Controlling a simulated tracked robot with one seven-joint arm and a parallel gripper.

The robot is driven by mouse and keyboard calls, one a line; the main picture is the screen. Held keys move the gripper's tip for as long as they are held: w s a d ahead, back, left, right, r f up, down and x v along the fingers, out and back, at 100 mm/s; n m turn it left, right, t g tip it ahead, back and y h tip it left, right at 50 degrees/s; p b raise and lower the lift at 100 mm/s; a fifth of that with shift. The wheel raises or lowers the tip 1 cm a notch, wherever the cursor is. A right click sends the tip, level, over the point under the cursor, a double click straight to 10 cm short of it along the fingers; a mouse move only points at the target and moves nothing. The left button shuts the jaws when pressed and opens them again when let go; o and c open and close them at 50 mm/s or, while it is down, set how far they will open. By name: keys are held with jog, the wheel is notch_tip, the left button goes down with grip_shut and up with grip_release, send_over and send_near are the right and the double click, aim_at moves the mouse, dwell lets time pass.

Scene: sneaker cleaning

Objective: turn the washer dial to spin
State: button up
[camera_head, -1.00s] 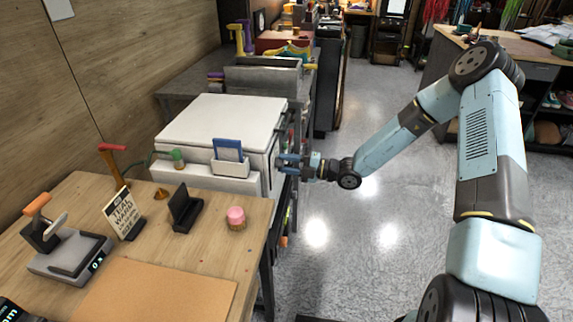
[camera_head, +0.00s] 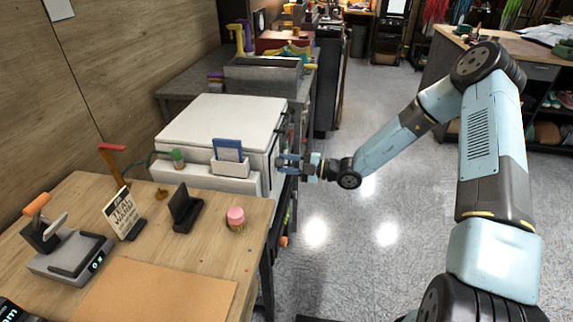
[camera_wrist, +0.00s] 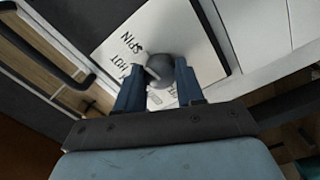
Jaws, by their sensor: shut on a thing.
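The washer (camera_head: 225,120) is a white box-shaped machine behind the near table, its front facing right. My gripper (camera_head: 284,163) is at its front edge; the dial is hidden in the head view. In the wrist view, the round grey dial (camera_wrist: 176,69) sits on a white label panel (camera_wrist: 205,50). My gripper's blue fingers (camera_wrist: 158,82) stand on either side of the dial and are shut on it. The panel's lettering includes SPIN and HOT, to the left of the dial in the picture. A pale mark shows at the dial's left side; its exact setting is unclear.
A wooden table (camera_head: 75,210) with a scale (camera_head: 68,255), a sign (camera_head: 124,213) and a pink-topped jar (camera_head: 236,218) stands in front of the washer. A dark bar handle (camera_wrist: 45,45) is near the gripper. The floor (camera_head: 340,260) to the right is clear.

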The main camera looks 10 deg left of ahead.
jog(key=o, duration=0.8)
jog(key=shift+w+d+f, duration=0.1)
jog(key=shift+w+f, duration=0.1)
jog(key=shift+o, duration=1.2)
jog(key=shift+s+r, duration=0.1)
jog(key=s+d, duration=0.1)
jog(key=d, duration=1.2)
jog(key=shift+s+d+f, duration=0.2)
jog(key=shift+s+d, duration=0.05)
jog(key=shift+d, duration=0.05)
